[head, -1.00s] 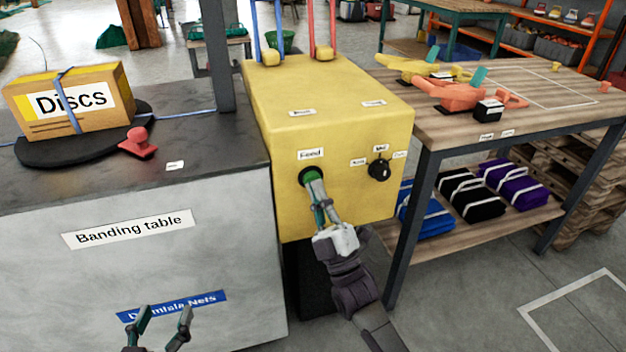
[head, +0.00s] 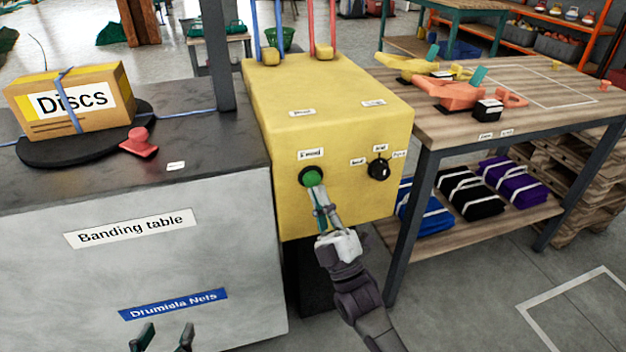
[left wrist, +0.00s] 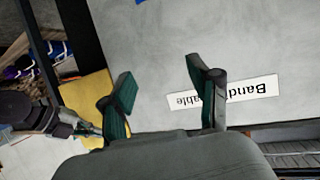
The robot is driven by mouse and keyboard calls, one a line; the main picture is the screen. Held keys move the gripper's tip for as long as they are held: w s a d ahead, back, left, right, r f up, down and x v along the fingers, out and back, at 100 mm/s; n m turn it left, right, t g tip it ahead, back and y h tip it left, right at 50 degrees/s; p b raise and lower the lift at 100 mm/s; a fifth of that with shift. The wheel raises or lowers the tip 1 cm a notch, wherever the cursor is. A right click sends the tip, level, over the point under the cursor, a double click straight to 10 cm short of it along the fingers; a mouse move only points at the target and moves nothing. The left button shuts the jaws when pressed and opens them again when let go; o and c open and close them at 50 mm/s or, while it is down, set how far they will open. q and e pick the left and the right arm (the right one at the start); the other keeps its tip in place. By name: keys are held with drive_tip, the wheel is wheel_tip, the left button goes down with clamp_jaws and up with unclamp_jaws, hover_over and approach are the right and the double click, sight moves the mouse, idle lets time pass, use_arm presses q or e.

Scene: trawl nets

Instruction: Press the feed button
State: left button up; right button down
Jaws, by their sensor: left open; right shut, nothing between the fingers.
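The feed button (head: 312,176) is a green round button in a dark ring on the front of the yellow machine (head: 350,140), under a small "Feed" label. My right gripper (head: 318,192) is shut and empty, its fingertips just below the button. I cannot tell whether they touch it. My left gripper (head: 162,334) is open and empty at the lower edge of the head view, in front of the banding table (head: 220,235). The left gripper also shows open in the left wrist view (left wrist: 162,88).
A black selector knob (head: 379,169) sits right of the button. A box marked "Discs" (head: 90,100) and a red stamp-like object (head: 139,143) are on the banding table. A wooden workbench (head: 540,85) stands at right, with folded bundles on its lower shelf.

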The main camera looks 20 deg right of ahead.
use_arm(q)
drive_tip(key=s+a+f+g+y+p, duration=0.1)
drive_tip(key=s+a+f+g+p, duration=0.1)
drive_tip(key=s+f+g, duration=0.3)
drive_tip(key=shift+s+a+f+g+y, duration=0.35)
drive_tip(key=shift+s+f, duration=0.25)
drive_tip(key=shift+s, duration=0.35)
use_arm(e)
drive_tip(key=shift+s+d, duration=0.1)
drive_tip(key=shift+s, duration=2.2)
